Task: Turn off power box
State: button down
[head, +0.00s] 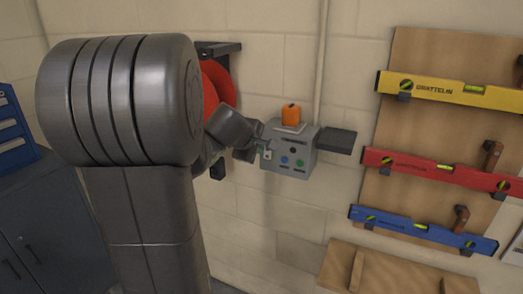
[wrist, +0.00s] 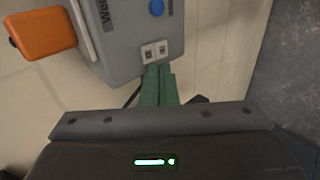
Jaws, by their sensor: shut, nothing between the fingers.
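The grey power box (head: 291,160) is mounted on the block wall, with blue, green and dark round parts on its front. An orange block-like part (head: 290,114) sits on its top; it also shows at left in the wrist view (wrist: 42,34). In the wrist view the box (wrist: 125,40) fills the upper left, with a blue round part (wrist: 157,7) and a pair of small white switch-like plates (wrist: 155,52). My gripper (wrist: 158,68) is shut and empty, its green fingertips just below these plates. I cannot tell if they touch. In the head view my gripper (head: 264,150) is at the box's left side.
A dark shelf-like plate (head: 336,141) juts out right of the box. A red reel (head: 217,88) hangs on the wall behind my arm. Yellow (head: 450,90), red (head: 440,170) and blue (head: 422,228) levels hang on a wooden board at right. A dark cabinet (head: 45,215) stands at left.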

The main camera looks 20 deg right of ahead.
jog(key=w+d+r+v, duration=0.1)
jog(key=v, duration=0.9)
jog(key=shift+d+r+p, duration=0.2)
jog(key=shift+r+p, duration=0.15)
jog(key=shift+p, duration=0.1)
jog(key=shift+d+f, duration=0.1)
